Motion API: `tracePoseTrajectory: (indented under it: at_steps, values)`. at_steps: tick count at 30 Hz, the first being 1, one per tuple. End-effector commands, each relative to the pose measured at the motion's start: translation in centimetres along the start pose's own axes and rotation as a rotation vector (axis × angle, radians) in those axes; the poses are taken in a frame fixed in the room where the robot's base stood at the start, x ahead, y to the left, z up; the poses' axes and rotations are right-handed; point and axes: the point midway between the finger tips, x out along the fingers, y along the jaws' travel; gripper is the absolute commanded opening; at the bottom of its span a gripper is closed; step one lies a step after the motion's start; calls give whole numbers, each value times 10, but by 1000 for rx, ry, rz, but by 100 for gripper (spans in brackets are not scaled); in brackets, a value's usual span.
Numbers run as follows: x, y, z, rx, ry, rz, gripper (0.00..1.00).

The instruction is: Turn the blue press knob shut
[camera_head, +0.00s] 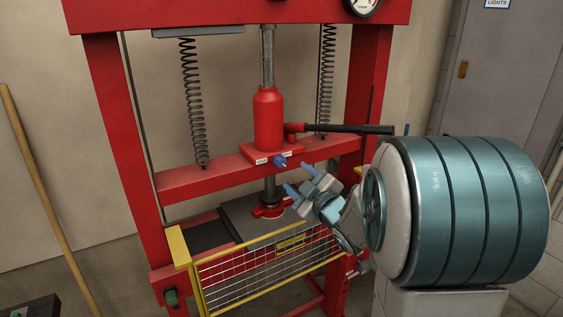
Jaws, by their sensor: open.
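The blue press knob (281,161) sticks out from the front of the red base block under the red bottle jack (268,118). It is small here, and I cannot tell how far it is turned. My gripper (299,178) is open, with its two blue-tipped fingers spread and pointing up and left towards the press. It appears just below and right of the knob in the picture, apart from it, with nothing seen between the fingers.
The red press frame (112,110) stands around the jack. A black-handled lever (350,129) reaches right from the jack, above my gripper. A yellow-edged mesh guard (255,272) lies below. A wooden pole (45,190) leans at left.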

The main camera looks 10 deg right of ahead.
Motion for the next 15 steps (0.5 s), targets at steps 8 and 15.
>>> tracePoseTrajectory:
  at_steps: [8, 15]
  values:
    - [48, 1, -2, -1, 0, -3, 52]
    - [81, 1, -1, 0, -1, -1, 52]
